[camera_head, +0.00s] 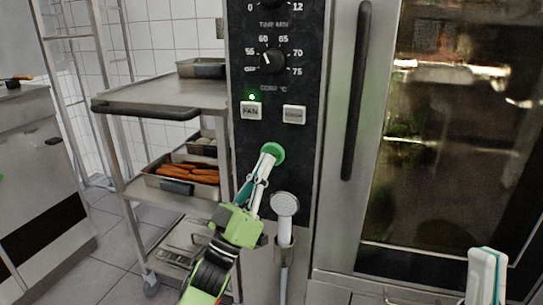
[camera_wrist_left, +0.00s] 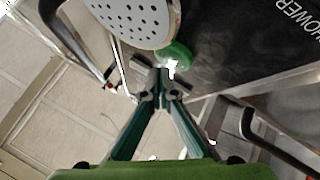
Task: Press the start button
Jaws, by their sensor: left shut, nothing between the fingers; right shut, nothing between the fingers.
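The start button is a round green button (camera_head: 276,150) low on the black control panel (camera_head: 264,190) in the head view. My left gripper (camera_head: 268,158) is shut and empty, with its tips at the button, overlapping its left part in the picture. In the left wrist view the green button (camera_wrist_left: 177,54) shows just beyond the shut fingertips (camera_wrist_left: 163,75); whether they touch it I cannot tell. My right gripper (camera_head: 486,278) shows only in part at the bottom right of the head view, in front of the oven, away from the button.
A shower head (camera_head: 285,204) hangs in a holder just below the button; it also shows close by in the left wrist view (camera_wrist_left: 135,20). FAN (camera_head: 251,111) and another switch (camera_head: 294,114) sit above. A trolley (camera_head: 160,97) with trays stands left. The oven door handle (camera_head: 356,90) is right.

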